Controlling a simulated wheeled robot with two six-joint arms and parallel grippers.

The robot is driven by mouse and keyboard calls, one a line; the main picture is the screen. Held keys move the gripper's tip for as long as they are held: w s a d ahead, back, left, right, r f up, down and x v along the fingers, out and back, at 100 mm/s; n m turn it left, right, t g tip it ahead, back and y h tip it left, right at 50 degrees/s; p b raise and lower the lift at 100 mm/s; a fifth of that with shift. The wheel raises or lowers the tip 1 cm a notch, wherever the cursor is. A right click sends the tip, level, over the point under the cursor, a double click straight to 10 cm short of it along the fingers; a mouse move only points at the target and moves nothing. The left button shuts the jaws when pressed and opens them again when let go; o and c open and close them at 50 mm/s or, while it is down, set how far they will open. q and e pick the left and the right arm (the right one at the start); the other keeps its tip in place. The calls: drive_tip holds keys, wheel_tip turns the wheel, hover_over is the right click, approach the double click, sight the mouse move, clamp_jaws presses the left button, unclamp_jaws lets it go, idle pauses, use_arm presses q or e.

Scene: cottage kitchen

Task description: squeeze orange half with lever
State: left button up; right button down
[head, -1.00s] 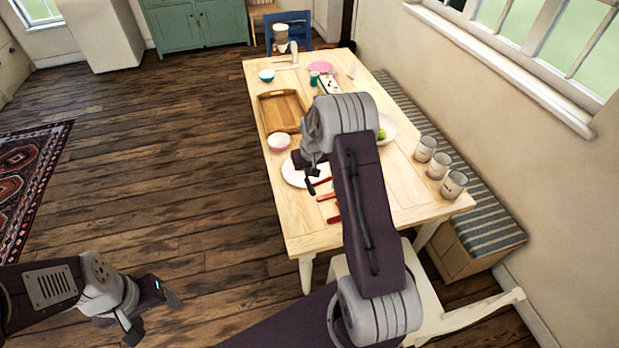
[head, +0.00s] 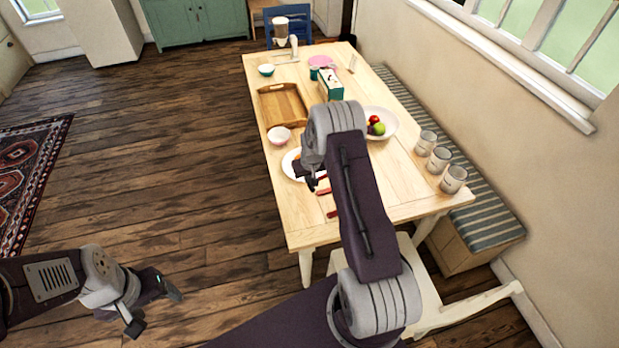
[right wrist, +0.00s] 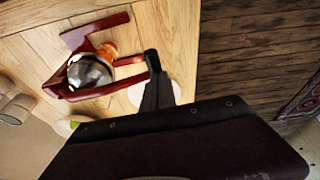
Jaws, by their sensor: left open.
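A red lever press shows in the right wrist view with its red frame (right wrist: 80,38) and a shiny rounded metal part (right wrist: 90,71). An orange-coloured piece (right wrist: 107,49) is beside the metal part; I cannot tell whether it is the orange half. In the head view red bars (head: 333,213) show beside my right arm, which hides the rest. My right gripper (head: 306,177) is over the white plate (head: 289,168), close to a red bar; its jaw opening is unclear. My left gripper (head: 153,306) is open and empty over the floor, left of the table.
A white chair (head: 440,322) stands at the near end. A striped bench (head: 475,200) lines the wall.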

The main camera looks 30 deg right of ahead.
drive_tip(key=shift+r+p, duration=0.2)
drive_tip(key=shift+p, duration=0.15)
drive_tip(key=w+v, duration=0.1)
drive_tip(key=v, duration=1.2)
drive_tip(key=shift+a+r+b, duration=0.35)
drive_tip(key=shift+a+b, duration=0.05)
drive_tip(key=shift+a, duration=0.05)
idle(1.6)
